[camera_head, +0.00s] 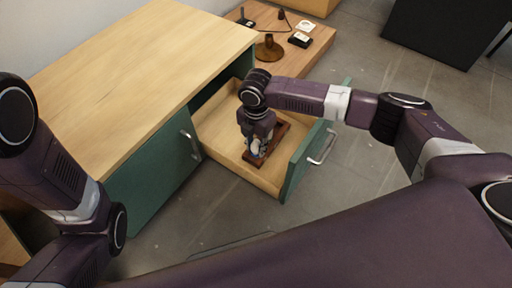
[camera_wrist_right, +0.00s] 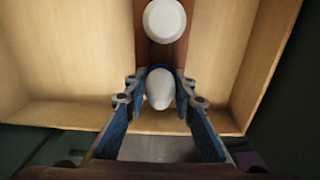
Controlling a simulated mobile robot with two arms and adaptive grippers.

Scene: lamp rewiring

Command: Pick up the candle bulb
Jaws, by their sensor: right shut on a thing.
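The candle bulb (camera_wrist_right: 160,88) is white and tapered. In the right wrist view it sits between the two blue fingers of my right gripper (camera_wrist_right: 157,100); the fingers are shut on its sides. In the head view my right gripper (camera_head: 257,145) reaches down into the open drawer (camera_head: 222,138), over a brown wooden tray (camera_head: 282,128). The bulb is mostly hidden there by the gripper. A round white bulb (camera_wrist_right: 165,20) lies further along the tray in the wrist view. I cannot tell whether the candle bulb still touches the tray. My left gripper is out of view.
The drawer's green front (camera_head: 296,165) has a metal handle (camera_head: 323,147), and its walls surround my right gripper. A wooden desk top (camera_head: 140,55) stands at left. A low wooden platform (camera_head: 318,42) at the back holds a brown lamp base (camera_head: 269,48) and small parts.

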